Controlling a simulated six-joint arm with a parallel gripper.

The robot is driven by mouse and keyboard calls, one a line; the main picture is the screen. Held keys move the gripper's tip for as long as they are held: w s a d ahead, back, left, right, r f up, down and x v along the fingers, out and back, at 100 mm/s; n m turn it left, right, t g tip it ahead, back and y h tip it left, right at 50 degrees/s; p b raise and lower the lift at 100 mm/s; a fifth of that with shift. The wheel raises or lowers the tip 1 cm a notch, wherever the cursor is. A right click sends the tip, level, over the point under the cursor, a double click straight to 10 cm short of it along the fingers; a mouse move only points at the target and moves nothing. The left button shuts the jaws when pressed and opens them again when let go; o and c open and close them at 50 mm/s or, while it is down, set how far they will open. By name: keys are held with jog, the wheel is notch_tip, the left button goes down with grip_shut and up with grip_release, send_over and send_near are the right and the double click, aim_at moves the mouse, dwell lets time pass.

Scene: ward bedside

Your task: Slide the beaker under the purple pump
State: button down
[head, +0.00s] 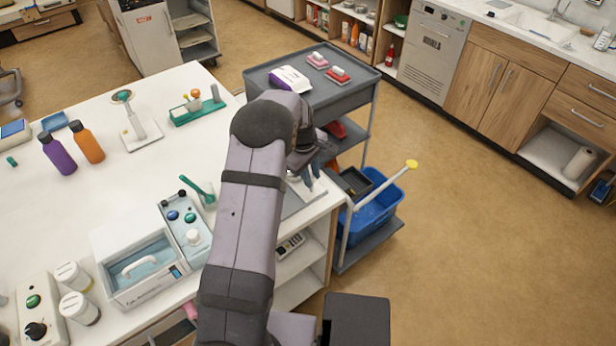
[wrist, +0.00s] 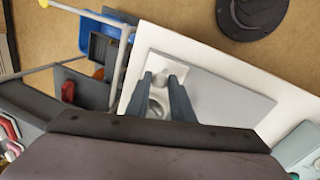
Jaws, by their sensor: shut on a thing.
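My gripper (head: 306,182) is low over a grey board (head: 300,203) at the right end of the white table. In the wrist view its blue-grey fingers (wrist: 160,78) are shut on a small, pale, round-rimmed thing (wrist: 157,106), which looks like the beaker. The fingers hide part of it, and I cannot tell whether it touches the board. A purple bottle with a dark top (head: 58,154) stands upright at the far left, well away from my gripper; no pump spout can be made out on it. An orange bottle (head: 87,143) stands beside it.
A white stand (head: 140,130), a green rack (head: 197,106), a teal-windowed box (head: 138,264) and a knobbed unit (head: 184,220) are on the table. A grey trolley (head: 262,72) stands beyond its right end. The table's middle has free room.

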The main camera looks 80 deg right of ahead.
jog(key=shift+s+d+r, duration=0.15)
jog(key=shift+d, duration=0.05)
jog(key=c, duration=1.5)
grip_release()
jog(key=shift+c, duration=0.2)
jog(key=shift+w+a+r+b, duration=0.15)
jog(key=shift+r+b, duration=0.3)
jog(key=shift+r, duration=0.7)
jog(key=shift+w+a+r+b, duration=0.1)
jog(key=shift+a+r+b, duration=0.3)
jog(key=shift+r, duration=0.8)
jog(key=shift+w+a+r+b, duration=0.1)
jog(key=shift+r+b, duration=0.45)
jog(key=shift+r, duration=0.6)
